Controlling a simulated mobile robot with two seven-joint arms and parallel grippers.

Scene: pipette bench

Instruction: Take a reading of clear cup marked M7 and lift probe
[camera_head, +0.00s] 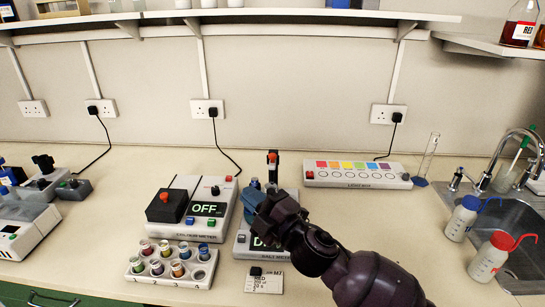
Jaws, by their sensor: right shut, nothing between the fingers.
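My right gripper (262,203) is shut and empty over the salt meter (243,245), its arm coming in from the lower right. The gripper and wrist cover much of this meter and part of its display. A dark upright part with a red mark (272,160), possibly the probe or its holder, rises behind the gripper. Blue parts (255,184) show beside the fingers; I cannot tell what they are. I cannot make out the clear cup marked M7; it may be hidden by the gripper. My left gripper is not in view.
A colour meter (178,232) reading OFF stands left of the salt meter. A white rack (133,268) holds several small cups. A light box (350,168) is at the back, and wash bottles (462,219) stand by the sink (508,240).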

